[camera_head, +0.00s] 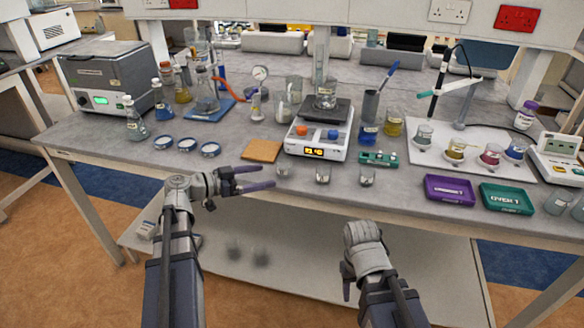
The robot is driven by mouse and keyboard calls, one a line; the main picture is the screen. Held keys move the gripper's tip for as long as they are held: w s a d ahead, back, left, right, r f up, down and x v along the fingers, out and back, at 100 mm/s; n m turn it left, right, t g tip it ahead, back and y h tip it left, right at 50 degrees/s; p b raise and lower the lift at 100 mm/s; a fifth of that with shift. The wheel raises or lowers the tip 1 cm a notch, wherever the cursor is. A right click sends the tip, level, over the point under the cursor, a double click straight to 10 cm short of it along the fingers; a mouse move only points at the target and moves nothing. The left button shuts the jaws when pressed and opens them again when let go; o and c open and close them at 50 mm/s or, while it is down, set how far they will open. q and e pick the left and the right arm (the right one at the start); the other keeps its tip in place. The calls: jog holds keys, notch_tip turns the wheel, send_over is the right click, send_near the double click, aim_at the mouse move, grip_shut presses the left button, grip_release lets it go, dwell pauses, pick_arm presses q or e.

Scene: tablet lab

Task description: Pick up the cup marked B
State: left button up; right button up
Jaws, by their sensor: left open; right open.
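Three small clear cups stand in a row at the front edge of the bench: a left one (284,172), a middle one (323,176) and a right one (367,176). They carry marks too small to read, so I cannot tell which is B. My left gripper (266,176) is open and empty, its purple fingers pointing right toward the left cup, at the bench's front edge. My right gripper (347,285) is open, in front of the bench and below the cups, seen mostly side-on with its fingers partly hidden.
Behind the cups are a balance (318,146), a tan square tile (262,151) and a green block (379,158). A purple tray (450,190) and a green tray (507,198) lie to the right. A lower shelf (300,245) is under the bench.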

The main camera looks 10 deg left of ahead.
aim_at(278, 171)
pick_arm(q)
jog(key=shift+w, duration=0.45)
jog(key=shift+r, duration=0.1)
pick_arm(e)
jog(key=shift+w+d+f, duration=0.1)
jog(key=shift+w+d, duration=0.2)
jog(key=shift+w, duration=0.05)
pick_arm(q)
jog(key=shift+d, duration=0.2)
jog(key=shift+b+x, duration=0.8)
jog(key=shift+x, duration=2.95)
jog(key=shift+a, duration=0.1)
jog(key=c, duration=1.4)
pick_arm(e)
jog(key=shift+f, duration=0.7)
pick_arm(q)
jog(key=shift+r, duration=0.1)
notch_tip(278, 171, up, 10)
jog(key=p, duration=1)
pick_arm(e)
notch_tip(278, 171, up, 10)
